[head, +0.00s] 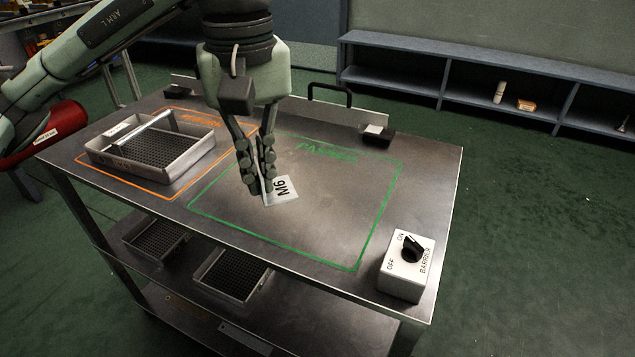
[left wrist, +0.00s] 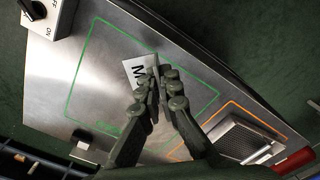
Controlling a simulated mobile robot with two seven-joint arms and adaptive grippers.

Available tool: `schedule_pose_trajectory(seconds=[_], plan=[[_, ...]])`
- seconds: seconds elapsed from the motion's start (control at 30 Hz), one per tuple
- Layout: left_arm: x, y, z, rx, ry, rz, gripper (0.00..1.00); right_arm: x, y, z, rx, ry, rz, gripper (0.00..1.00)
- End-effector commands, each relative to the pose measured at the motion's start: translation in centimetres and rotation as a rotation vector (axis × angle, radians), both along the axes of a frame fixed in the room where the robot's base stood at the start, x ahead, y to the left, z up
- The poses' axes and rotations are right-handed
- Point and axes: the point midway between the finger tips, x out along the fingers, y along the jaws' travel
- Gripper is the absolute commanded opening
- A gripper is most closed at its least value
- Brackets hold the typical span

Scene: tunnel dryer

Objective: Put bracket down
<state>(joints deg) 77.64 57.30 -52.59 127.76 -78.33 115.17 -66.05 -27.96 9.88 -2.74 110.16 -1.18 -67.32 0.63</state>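The bracket (head: 281,190) is a small pale plate marked M6. It is over the green-outlined area (head: 335,215) of the metal table, near that area's left part. My left gripper (head: 267,190) points down with its fingers close together on the bracket's edge. The left wrist view also shows the bracket (left wrist: 137,72) at the fingertips of my left gripper (left wrist: 163,75), partly hidden by a finger. I cannot tell whether the bracket touches the table. My right gripper is in neither view.
A metal tray (head: 190,158) with a perforated floor stands in the orange outline at the left. A white BARRIER switch box (head: 402,286) stands at the front right corner. A small black block (head: 377,136) is at the back edge. The green area's right part is clear.

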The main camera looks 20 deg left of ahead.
Motion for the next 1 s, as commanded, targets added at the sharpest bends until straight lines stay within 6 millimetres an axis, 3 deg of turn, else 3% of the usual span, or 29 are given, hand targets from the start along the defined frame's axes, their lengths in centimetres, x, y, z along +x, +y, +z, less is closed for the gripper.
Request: schedule_pose_trajectory(seconds=[0.43, 0.67, 0.9, 1.0], plan=[[7.8, -4.9, -5.5, -0.001, 0.004, -0.001, 0.00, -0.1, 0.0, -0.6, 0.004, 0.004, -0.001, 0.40], [8.7, -5.4, -6.8, 0.002, 0.003, -0.001, 0.00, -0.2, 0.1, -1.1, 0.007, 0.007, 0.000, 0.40], [8.6, -5.4, -10.0, 0.001, 0.004, 0.000, 0.00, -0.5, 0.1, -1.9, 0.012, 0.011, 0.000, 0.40], [8.7, -5.4, -10.3, 0.001, 0.001, -0.001, 0.00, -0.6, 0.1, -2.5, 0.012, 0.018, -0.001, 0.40]])
